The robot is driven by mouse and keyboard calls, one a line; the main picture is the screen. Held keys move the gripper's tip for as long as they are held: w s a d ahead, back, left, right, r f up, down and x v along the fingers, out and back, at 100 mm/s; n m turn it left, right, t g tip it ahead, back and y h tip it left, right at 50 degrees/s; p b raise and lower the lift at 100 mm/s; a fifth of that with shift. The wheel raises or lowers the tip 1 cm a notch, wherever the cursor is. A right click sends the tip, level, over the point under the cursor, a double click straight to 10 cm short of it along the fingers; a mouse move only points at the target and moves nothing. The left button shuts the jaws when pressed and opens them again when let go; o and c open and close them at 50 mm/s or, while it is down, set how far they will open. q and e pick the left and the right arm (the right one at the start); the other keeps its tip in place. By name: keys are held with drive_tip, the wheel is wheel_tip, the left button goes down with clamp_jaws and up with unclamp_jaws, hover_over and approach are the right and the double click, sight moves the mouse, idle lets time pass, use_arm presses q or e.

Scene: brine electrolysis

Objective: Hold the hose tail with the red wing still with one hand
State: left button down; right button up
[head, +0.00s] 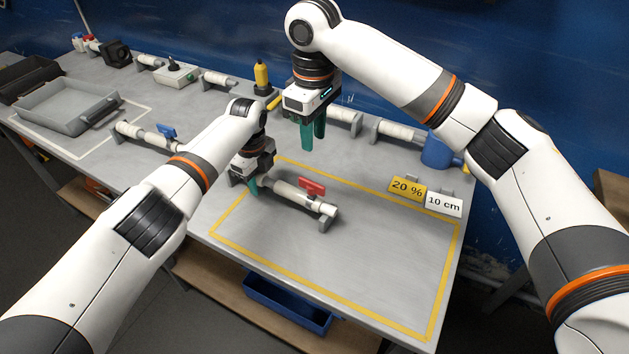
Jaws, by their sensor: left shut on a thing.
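The hose tail with the red wing (290,195) is a pale tube with a grey end support, lying inside the yellow-outlined area of the table. Its red wing (312,188) stands on top near the right end. My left gripper (252,187) is shut on the tube's left end, and its fingers are partly hidden by the wrist. My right gripper (313,140) points down above the table, behind the red wing and apart from it. Its two green fingers look close together, and I cannot tell whether they are shut. I see nothing in them.
A similar tube with a blue wing (166,131) lies to the left. A grey tray (62,110) is at the far left. More tubes, a yellow bottle (261,76) and a blue jug (437,152) line the back. Signs (407,189) stand at right. The front of the outlined area is clear.

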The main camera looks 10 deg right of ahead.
sight(312, 181)
drive_tip(key=f, duration=1.2)
drive_tip(key=shift+s+a, duration=0.15)
drive_tip(key=shift+s, duration=0.1)
drive_tip(key=shift+r, duration=0.1)
clamp_jaws()
